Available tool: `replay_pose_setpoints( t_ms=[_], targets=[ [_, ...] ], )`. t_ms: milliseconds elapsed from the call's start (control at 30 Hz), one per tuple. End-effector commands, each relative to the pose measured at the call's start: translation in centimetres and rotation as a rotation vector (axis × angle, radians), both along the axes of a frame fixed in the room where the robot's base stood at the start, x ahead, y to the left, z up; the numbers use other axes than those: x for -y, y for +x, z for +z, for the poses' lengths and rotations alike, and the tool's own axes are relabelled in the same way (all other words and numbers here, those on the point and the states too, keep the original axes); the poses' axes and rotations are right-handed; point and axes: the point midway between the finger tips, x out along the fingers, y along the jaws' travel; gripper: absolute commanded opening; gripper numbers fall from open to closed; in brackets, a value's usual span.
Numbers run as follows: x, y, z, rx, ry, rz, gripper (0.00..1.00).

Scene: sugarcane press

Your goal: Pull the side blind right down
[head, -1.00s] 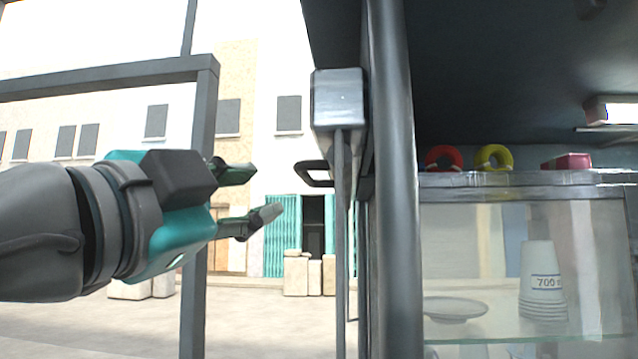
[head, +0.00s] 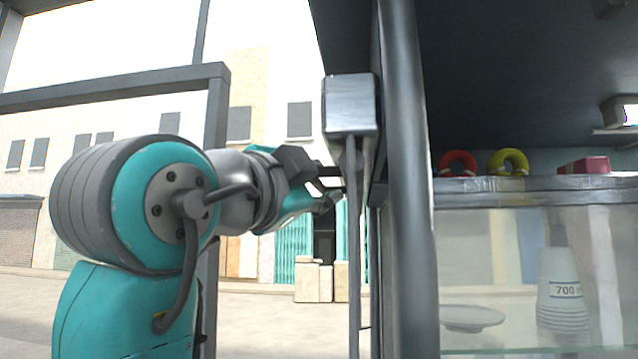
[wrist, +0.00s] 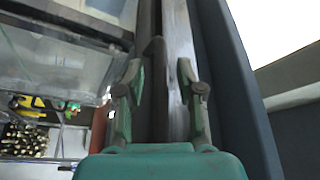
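The side blind's box (head: 350,105) is a grey metal housing beside the stall's post, with thin upright rails below it. A dark handle (head: 331,171) juts out to the left just under the box. My gripper (head: 326,190) is at this handle, partly covering it. In the wrist view my gripper (wrist: 163,95) has its two fingers apart. A dark upright piece (wrist: 155,75) and a lighter rail lie in line with the gap between them. I cannot tell whether the fingers touch the handle. The blind's cloth is not clearly seen.
A thick grey post (head: 405,200) stands right of the rails. Beyond it is a glass case (head: 500,240) with cups (head: 563,290) and a plate (head: 470,317). Red and yellow rings sit on top. A grey frame (head: 217,120) stands at left; open pavement lies behind.

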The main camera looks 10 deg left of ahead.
Motion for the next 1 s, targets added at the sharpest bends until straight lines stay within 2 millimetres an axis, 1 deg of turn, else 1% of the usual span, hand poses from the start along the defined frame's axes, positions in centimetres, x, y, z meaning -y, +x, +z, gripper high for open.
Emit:
replay_pose_setpoints(
  t_ms=[300,333,367,400,467,800,867,1000],
  targets=[
    [0.1,0.2,0.0,0.0,0.0,0.0,0.37],
    [0.1,0.2,0.0,0.0,0.0,0.0,0.32],
    [0.1,0.2,0.0,0.0,0.0,0.0,0.25],
    [0.1,0.2,0.0,0.0,0.0,0.0,0.15],
    [0.1,0.2,0.0,0.0,0.0,0.0,0.0],
    [0.1,0.2,-0.1,0.0,0.0,0.0,0.0],
    [0.1,0.3,-0.5,0.0,-0.001,0.0,0.0],
    [0.1,0.3,-2.0,-0.001,-0.001,0.001,0.0]
  ],
)
